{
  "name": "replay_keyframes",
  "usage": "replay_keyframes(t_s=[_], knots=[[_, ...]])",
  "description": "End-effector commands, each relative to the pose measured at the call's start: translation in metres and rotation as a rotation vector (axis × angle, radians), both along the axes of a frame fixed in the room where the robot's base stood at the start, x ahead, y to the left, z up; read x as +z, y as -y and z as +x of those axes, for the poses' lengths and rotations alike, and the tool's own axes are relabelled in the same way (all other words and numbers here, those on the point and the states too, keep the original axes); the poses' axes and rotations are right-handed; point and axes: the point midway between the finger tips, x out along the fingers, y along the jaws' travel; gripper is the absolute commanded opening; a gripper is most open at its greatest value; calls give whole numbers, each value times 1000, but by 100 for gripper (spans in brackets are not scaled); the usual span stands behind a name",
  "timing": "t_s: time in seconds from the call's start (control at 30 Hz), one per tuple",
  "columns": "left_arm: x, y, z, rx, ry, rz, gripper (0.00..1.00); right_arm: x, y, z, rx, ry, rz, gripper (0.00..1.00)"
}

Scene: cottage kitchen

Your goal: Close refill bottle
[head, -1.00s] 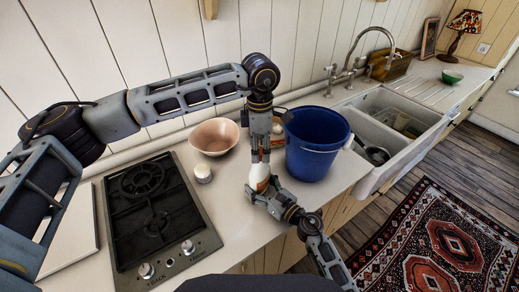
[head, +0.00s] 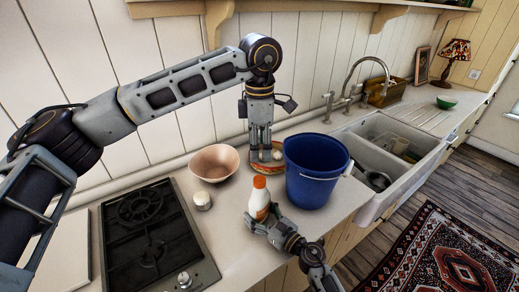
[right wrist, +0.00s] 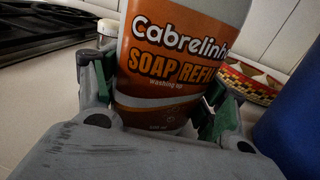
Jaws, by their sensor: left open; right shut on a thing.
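The refill bottle (head: 259,203) is white with an orange cap (head: 260,182) on its top. It stands upright on the counter between the hob and the blue bucket. In the right wrist view the bottle's orange label (right wrist: 175,60) reads "Soap Refill". My right gripper (head: 262,221) is shut around the bottle's lower body, with a finger on each side in the wrist view. My left gripper (head: 260,156) is open and empty, pointing down above and behind the bottle, apart from the cap.
A blue bucket (head: 315,172) stands close to the right of the bottle. A patterned bowl (head: 257,172) with pale items is behind it. A pink bowl (head: 214,162), a small white jar (head: 202,201) and a gas hob (head: 150,240) are to the left. The sink (head: 400,150) is at the right.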

Motion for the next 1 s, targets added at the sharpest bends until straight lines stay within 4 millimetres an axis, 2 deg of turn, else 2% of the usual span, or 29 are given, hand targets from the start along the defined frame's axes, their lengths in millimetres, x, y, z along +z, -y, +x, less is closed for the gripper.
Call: replay_keyframes(t_s=[0.2, 0.23, 0.4, 1.0], knots=[[0, 0, 0, 0, 0, 0, 57, 0, 0, 0, 0, 0, 0, 5], [0, 0, 0, 0, 0, 0, 57, 0, 0, 0, 0, 0, 0, 74], [0, 0, 0, 0, 0, 0, 57, 0, 0, 0, 0, 0, 0, 96], [0, 0, 0, 0, 0, -1, 57, 0, 5, -4, 0, -1, -1, 97]])
